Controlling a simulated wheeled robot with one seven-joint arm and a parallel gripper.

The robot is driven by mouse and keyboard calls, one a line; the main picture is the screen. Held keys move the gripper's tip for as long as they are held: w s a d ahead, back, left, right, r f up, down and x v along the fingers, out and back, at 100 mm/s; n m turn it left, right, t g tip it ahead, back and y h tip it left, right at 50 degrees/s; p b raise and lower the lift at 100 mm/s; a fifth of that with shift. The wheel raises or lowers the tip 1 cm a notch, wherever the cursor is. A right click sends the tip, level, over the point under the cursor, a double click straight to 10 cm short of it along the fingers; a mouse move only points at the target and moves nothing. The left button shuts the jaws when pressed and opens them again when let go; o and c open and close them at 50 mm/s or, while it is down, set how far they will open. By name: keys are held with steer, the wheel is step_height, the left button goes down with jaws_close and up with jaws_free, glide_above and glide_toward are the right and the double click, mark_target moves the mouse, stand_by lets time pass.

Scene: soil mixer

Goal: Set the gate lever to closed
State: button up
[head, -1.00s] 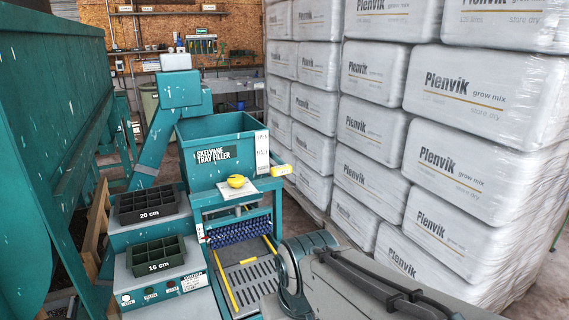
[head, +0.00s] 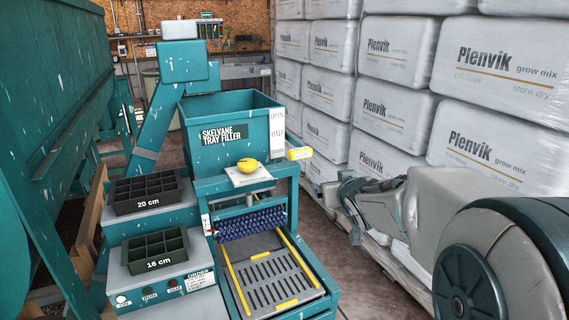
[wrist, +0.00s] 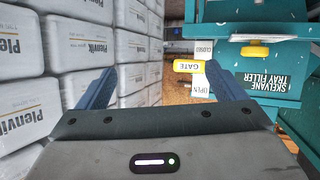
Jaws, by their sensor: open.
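The gate lever has a yellow handle, seen on the right side of the tray filler in the head view (head: 300,153) and ahead in the wrist view (wrist: 189,66). It stands beside a white label strip (head: 277,130). In the wrist view the picture is upside down; the strip reads CLOSED (wrist: 204,47) above the handle and OPEN (wrist: 203,88) below it. The handle sits between these words and covers the strip's middle. My gripper (wrist: 158,67) is open and empty, with the handle beyond its fingers, nearer the right one. No contact shows.
The teal tray filler (head: 228,134) carries a yellow knob (head: 247,165) on a white plate. Trays marked 20 cm (head: 147,190) and 16 cm (head: 154,250) stand left. Wrapped grow mix sacks (head: 390,110) form a wall at right, close to my arm. A narrow floor gap lies between.

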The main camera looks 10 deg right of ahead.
mark_target(303, 155)
steer(key=w+a+n+t+y+b, duration=0.1)
steer(key=w+a+y, duration=0.1)
steer(key=w, duration=0.4)
steer(key=w+a+n+t+y, duration=0.1)
steer(key=w+a+y, duration=0.1)
steer(key=w, duration=0.5)
steer(key=w+a+n+t+y+b, duration=0.1)
steer(key=w+a+y, duration=0.1)
steer(key=w, duration=0.5)
steer(key=shift+w+f+t+b, duration=0.1)
steer(key=shift+f+t+b, duration=0.05)
steer(key=shift+t+b, duration=0.2)
steer(key=shift+d, duration=0.1)
